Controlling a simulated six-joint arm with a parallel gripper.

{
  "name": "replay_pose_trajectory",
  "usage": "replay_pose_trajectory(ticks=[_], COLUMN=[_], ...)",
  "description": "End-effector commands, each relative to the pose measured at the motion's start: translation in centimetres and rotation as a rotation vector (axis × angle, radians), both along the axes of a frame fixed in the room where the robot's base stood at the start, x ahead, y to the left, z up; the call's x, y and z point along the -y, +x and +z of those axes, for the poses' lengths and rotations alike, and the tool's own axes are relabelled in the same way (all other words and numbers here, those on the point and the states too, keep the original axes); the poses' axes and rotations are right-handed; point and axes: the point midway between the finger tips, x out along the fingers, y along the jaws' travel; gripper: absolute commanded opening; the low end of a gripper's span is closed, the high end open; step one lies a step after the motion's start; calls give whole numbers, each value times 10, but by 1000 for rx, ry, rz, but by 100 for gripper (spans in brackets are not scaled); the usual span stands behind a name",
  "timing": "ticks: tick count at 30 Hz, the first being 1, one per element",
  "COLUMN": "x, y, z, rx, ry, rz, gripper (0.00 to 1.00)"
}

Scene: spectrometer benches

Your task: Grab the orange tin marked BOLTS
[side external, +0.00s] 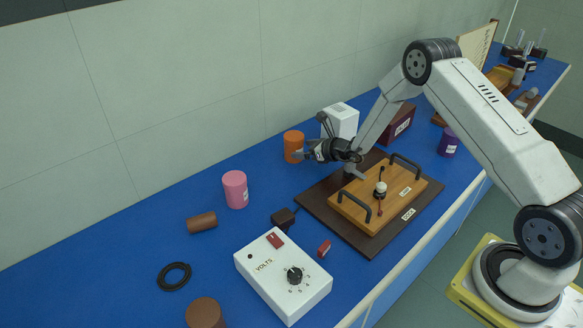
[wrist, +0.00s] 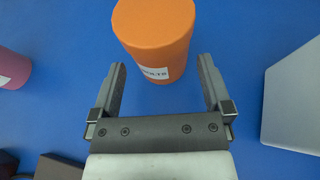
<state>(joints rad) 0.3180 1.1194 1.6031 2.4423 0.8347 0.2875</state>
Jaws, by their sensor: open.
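The orange tin (side external: 293,146) stands upright on the blue bench near the wall. In the wrist view the orange tin (wrist: 155,38) is at the top centre, with a white label whose lettering is partly legible as BOLTS. My gripper (side external: 303,154) is beside the tin in the side view. In the wrist view my gripper (wrist: 161,75) is open, one finger to each side of the picture, with the tin ahead of the fingertips and slightly left of centre. Whether a finger touches the tin is not clear.
A pink tin (side external: 235,189) stands left of the orange one; a white box (side external: 341,120) stands to its right. A dark board (side external: 350,235) with a handled wooden block (side external: 350,208) lies in front. A white VOLTS box (side external: 283,275) sits nearer the camera.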

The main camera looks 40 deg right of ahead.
Motion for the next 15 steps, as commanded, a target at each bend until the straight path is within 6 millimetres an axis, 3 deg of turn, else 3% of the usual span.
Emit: replay_pose_trajectory(ticks=[15], x=[-10], y=[38], z=[-17], rx=[0], ry=[-1], rz=[1], gripper=[100])
